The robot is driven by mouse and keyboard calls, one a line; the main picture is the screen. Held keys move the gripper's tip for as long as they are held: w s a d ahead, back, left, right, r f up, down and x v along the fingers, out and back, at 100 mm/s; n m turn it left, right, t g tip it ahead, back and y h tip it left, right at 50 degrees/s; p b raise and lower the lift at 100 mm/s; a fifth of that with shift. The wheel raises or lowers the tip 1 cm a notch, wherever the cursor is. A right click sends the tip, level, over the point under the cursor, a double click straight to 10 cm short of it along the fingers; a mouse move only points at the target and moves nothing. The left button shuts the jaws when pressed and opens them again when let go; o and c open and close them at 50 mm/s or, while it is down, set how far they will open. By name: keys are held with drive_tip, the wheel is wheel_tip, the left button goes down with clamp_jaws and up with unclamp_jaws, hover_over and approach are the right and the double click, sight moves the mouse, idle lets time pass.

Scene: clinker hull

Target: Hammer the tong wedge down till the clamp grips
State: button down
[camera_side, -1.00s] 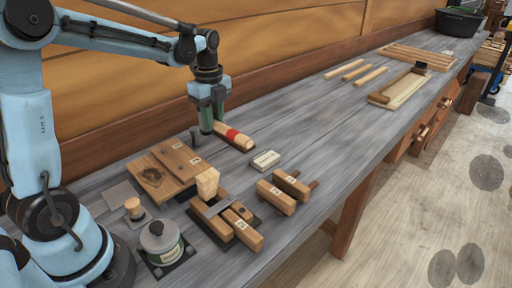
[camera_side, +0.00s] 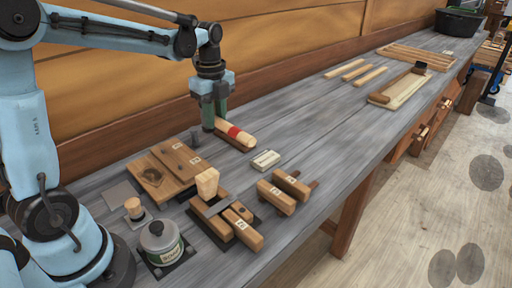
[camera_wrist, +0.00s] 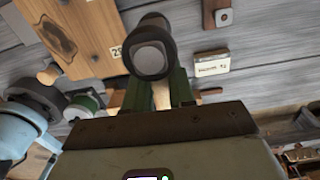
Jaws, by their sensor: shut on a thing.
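My gripper (camera_side: 213,120) is shut on the hammer (camera_side: 242,138), low above the bench near the back wall. The tong wedge (camera_side: 207,181) is a pale, tapered block standing upright in the clamp (camera_side: 241,228), nearer the bench front than my gripper. The clamp has wooden jaws and a grey metal strap on a dark base. Whether its jaws touch anything inside is not clear.
A wooden board (camera_side: 160,178) with a dark patch lies left of the clamp. A lidded tin (camera_side: 160,243) and a small wooden-topped peg (camera_side: 134,208) stand nearby. A pale small block (camera_side: 265,160) and two labelled wooden blocks (camera_side: 277,198) lie right.

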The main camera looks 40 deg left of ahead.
drive_tip(key=s+d+r+m, duration=0.4)
drive_tip(key=s+d+r, duration=0.6)
drive_tip(key=s+d, duration=0.2)
drive_tip(key=shift+d+r, duration=0.35)
drive_tip(key=shift+d, duration=0.45)
drive_tip(key=shift+s, duration=0.1)
idle(0.6)
idle(1.1)
idle(1.1)
